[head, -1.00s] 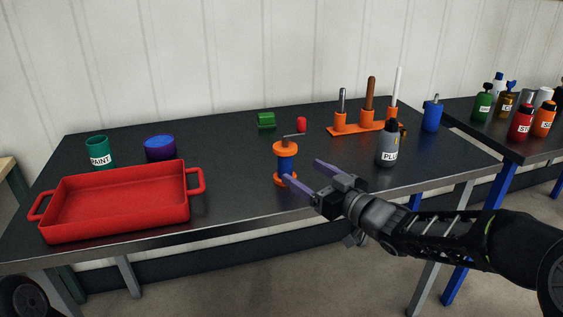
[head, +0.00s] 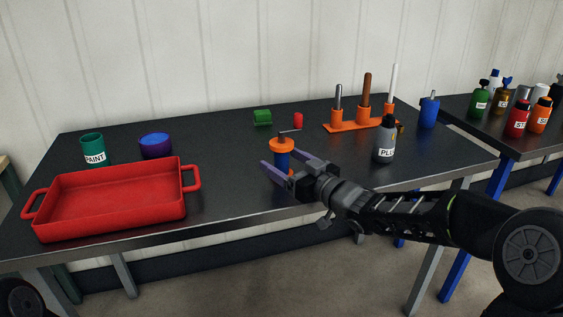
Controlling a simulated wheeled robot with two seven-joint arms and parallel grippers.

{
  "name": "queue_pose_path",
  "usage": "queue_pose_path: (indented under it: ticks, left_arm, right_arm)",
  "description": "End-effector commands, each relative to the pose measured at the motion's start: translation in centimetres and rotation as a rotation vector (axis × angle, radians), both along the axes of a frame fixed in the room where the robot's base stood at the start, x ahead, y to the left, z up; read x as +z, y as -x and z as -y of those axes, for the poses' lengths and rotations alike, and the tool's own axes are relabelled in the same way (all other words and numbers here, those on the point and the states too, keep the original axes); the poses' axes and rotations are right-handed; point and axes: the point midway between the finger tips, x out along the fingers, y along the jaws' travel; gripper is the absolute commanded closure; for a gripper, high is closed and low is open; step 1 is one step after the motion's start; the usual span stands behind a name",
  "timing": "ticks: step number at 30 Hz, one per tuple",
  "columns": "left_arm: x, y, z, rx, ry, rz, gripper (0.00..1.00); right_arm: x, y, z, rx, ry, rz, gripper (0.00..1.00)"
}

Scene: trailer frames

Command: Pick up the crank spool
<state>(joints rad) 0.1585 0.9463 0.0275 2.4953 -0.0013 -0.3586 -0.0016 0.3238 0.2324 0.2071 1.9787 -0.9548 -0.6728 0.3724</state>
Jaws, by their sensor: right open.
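The crank spool (head: 282,159) stands upright near the front of the black table, with orange ends, a blue middle and a grey crank handle on top. My right gripper (head: 281,161) is open, its two purple fingers spread on either side of the spool's blue body as seen in the head view. The near finger hides part of the spool's lower end. I cannot tell whether either finger touches it. My left gripper is not in view.
A red tray (head: 112,221) fills the table's front left. A grey bottle (head: 386,146) stands right of the spool. An orange tool rack (head: 350,126), a red piece (head: 298,121) and a green block (head: 262,117) are behind.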

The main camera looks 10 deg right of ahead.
Motion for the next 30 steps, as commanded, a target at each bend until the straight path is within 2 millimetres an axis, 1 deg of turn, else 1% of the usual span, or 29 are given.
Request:
queue_pose_path:
  ticks: [2, 5, 21, 23, 30]
  left_arm:
    - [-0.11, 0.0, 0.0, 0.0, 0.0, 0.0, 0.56]
    - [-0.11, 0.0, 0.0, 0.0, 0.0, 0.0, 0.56]
    - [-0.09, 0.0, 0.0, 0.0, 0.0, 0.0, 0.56]
    - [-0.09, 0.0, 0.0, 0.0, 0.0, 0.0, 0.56]
    - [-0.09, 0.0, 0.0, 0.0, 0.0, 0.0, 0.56]
  right_arm:
    - [0.01, -0.8, -0.43, 0.002, 0.0, 0.001, 0.23]
    - [0.06, -1.17, -0.6, 0.001, 0.001, 0.0, 0.23]
    - [0.08, -1.14, -0.54, 0.0, 0.0, 0.001, 0.23]
    - [0.08, -1.14, -0.54, 0.0, 0.0, 0.001, 0.26]
    - [0.08, -1.14, -0.54, 0.0, 0.0, 0.001, 0.45]
